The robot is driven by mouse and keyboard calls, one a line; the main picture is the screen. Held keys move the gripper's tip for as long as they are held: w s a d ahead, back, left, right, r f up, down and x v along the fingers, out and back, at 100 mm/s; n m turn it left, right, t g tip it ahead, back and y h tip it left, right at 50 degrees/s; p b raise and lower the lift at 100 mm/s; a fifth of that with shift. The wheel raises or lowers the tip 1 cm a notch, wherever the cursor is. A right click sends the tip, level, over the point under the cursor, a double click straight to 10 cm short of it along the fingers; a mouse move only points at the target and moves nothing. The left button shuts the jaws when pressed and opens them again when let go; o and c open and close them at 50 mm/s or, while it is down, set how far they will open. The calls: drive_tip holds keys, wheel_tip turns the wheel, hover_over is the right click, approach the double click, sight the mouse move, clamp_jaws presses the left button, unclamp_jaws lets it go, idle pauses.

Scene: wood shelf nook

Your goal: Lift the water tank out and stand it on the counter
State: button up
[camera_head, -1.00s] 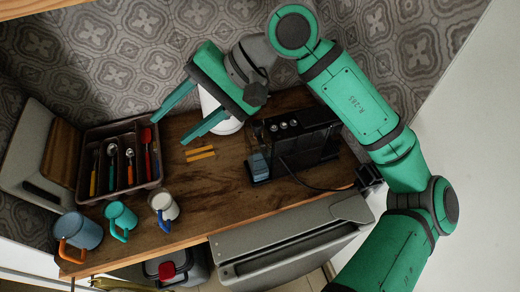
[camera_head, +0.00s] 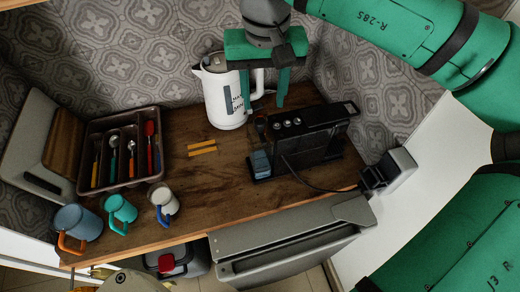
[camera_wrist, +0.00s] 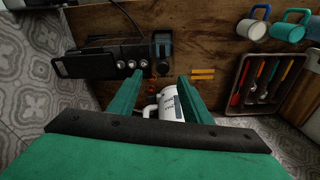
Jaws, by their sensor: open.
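The water tank (camera_head: 261,163) is a small translucent blue box at the left end of the black coffee machine (camera_head: 310,145) on the wooden counter (camera_head: 215,190). In the wrist view the tank (camera_wrist: 163,45) sits at the machine's end, beyond my fingertips. My gripper (camera_head: 262,108) is open and empty, pointing down behind the machine's left end, beside the white kettle. In the wrist view my gripper (camera_wrist: 158,80) has its two green fingers spread, apart from the tank. How the tank is seated in the machine is not clear.
The white kettle (camera_head: 222,95) stands close behind my left finger. Two yellow sticks (camera_head: 202,148) lie left of the tank. A cutlery tray (camera_head: 120,150) and three mugs, one white (camera_head: 163,200), fill the left. A cable runs in front of the machine. The counter's front middle is clear.

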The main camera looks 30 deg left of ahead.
sight(260, 122)
drive_tip(key=f, duration=0.2)
drive_tip(key=a+f, duration=0.1)
drive_tip(key=f, duration=0.5)
drive_tip(key=shift+w+a+f, duration=0.15)
drive_tip(key=shift+w+f, duration=0.1)
drive_tip(key=shift+w, duration=0.05)
clamp_jaws()
